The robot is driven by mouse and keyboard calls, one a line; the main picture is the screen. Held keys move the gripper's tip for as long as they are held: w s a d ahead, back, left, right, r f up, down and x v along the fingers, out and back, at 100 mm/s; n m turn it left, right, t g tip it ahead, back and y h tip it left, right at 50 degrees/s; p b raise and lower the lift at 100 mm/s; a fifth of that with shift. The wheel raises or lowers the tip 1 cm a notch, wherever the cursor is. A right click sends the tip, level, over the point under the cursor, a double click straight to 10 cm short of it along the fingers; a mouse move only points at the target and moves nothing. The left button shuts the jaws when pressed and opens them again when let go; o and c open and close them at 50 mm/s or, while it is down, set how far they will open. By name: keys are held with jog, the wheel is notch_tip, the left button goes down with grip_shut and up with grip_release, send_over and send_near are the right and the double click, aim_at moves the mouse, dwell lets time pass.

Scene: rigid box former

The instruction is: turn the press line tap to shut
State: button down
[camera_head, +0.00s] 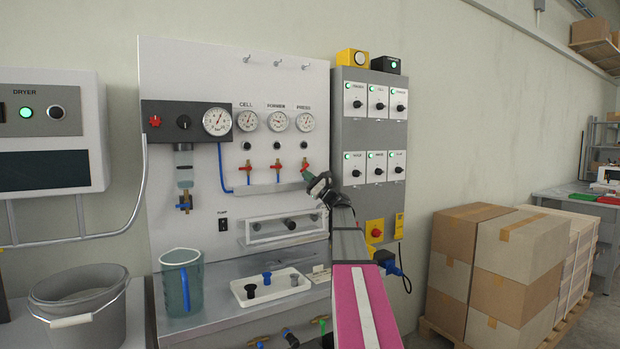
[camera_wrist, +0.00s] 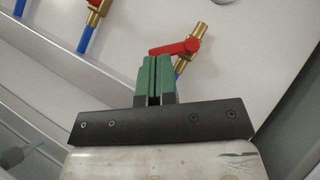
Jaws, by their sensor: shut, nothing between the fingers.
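The press line tap (camera_head: 304,165) is the rightmost of three small brass taps, under the PRESS gauge on the white panel. In the wrist view its red lever (camera_wrist: 176,47) lies aslant across the brass body (camera_wrist: 183,65), neither clearly in line with it nor square across it. My gripper (camera_head: 310,176) is at this tap, just below it in the head view. In the wrist view its green fingers (camera_wrist: 154,57) are shut together and empty, with the tips just below the lever's free end. I cannot tell whether they touch it.
The former tap (camera_head: 277,165) and cell tap (camera_head: 248,165) stand to the left, above a narrow ledge (camera_head: 262,188). A grey switch cabinet (camera_head: 368,215) is close on the right. A clear-fronted rail (camera_head: 283,229) and white tray (camera_head: 270,287) are below.

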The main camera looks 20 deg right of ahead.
jog(key=a+m+t, duration=0.1)
jog(key=m+h, duration=0.1)
jog(key=shift+s+a+r+m+t, duration=0.15)
jog(key=shift+a+r+m+t, duration=0.15)
jog(key=shift+a+r+t, duration=0.1)
jog(key=shift+a+r, duration=0.15)
jog(key=shift+r, duration=0.05)
dwell(0.4)
jog(key=shift+s, duration=0.1)
jog(key=v, duration=1)
jog(key=shift+s+f, duration=0.2)
jog(key=shift+s, duration=0.1)
